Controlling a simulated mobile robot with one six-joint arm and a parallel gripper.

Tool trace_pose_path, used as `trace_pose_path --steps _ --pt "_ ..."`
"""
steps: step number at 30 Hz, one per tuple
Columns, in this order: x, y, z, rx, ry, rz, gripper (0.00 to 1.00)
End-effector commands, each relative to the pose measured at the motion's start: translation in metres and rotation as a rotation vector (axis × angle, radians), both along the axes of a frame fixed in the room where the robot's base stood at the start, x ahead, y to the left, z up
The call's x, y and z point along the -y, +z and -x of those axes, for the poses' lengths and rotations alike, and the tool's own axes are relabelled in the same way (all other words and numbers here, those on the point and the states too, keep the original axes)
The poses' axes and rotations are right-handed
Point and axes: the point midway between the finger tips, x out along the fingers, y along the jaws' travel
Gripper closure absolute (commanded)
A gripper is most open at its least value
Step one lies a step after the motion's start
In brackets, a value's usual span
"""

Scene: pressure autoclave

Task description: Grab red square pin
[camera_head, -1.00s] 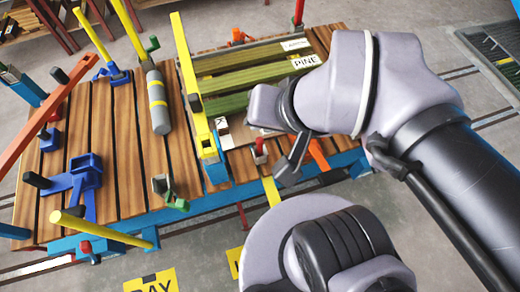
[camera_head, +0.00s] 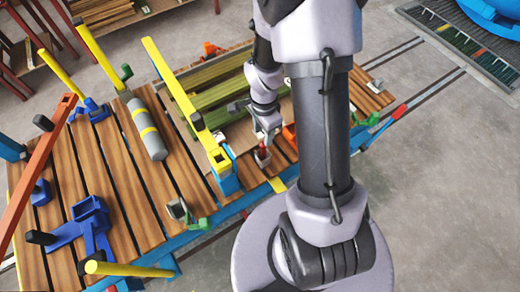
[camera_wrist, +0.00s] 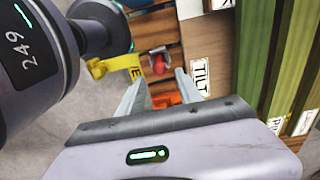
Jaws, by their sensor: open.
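The red pin (camera_wrist: 159,62) shows in the wrist view just beyond my fingertips, in front of the wooden slats; its exact shape is too small to tell. It also shows in the head view as a small red piece (camera_head: 262,153) near the front edge of the slatted table. My gripper (camera_wrist: 160,77) is open, its two fingers apart with nothing between the tips. In the head view my gripper (camera_head: 264,136) is just above and behind the red pin.
A wooden board marked TILT (camera_wrist: 206,55) stands right beside my right finger, with green planks (camera_wrist: 285,60) beyond it. A yellow strap (camera_wrist: 115,66) lies left of the pin, and an orange part (camera_wrist: 166,99) is below.

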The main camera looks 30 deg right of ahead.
Motion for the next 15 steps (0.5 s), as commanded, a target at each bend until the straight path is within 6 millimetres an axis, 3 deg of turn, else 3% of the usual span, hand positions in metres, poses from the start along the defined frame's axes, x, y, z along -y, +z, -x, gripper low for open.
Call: trace_pose_path --steps 1,7,12,15 --pt "0.000 -0.013 0.001 -0.002 0.000 -0.001 0.58" --pt "0.000 -0.030 0.000 0.000 0.001 0.000 0.58" --pt "0.001 -0.065 0.001 -0.002 0.002 -0.001 0.58" --pt "0.001 -0.076 0.000 -0.001 0.002 0.000 0.58"
